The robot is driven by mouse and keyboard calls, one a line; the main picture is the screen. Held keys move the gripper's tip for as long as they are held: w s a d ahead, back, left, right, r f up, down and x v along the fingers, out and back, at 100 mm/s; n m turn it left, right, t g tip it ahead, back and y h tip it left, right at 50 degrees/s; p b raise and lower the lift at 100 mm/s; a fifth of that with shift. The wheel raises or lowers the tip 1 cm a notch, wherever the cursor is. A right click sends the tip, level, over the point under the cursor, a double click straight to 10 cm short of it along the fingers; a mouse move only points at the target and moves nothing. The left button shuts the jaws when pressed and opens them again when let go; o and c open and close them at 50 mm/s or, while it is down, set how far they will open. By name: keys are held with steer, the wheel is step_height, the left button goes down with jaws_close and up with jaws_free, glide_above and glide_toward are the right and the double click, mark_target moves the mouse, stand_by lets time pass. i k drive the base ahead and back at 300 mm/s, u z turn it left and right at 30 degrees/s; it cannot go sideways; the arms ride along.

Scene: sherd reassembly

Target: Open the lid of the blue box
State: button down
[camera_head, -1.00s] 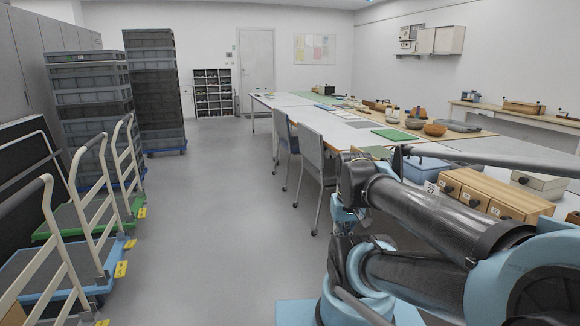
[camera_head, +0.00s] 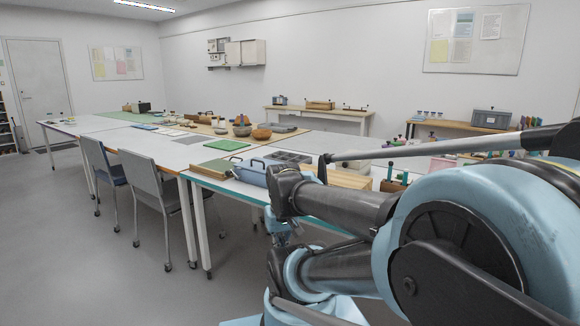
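A light blue box (camera_head: 253,173) with a dark handle on its front sits near the right part of the long table, partly hidden behind my arm. I cannot tell from here whether its lid is fully shut. My arm fills the lower right of the view and crosses in front of the box in the picture. My gripper cannot be made out in this view.
A green mat (camera_head: 227,145), bowls (camera_head: 261,134) and a grey compartment tray (camera_head: 290,157) lie on the table. Two grey chairs (camera_head: 152,190) stand at its left side. Floor (camera_head: 75,262) at the left is clear. Side benches (camera_head: 322,115) line the back wall.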

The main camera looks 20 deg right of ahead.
mark_target(256, 164)
steer(key=z, duration=0.05)
steer(key=k, duration=1.05)
steer(key=z, duration=0.3)
steer(key=i, duration=1.5)
steer(key=u, duration=0.45)
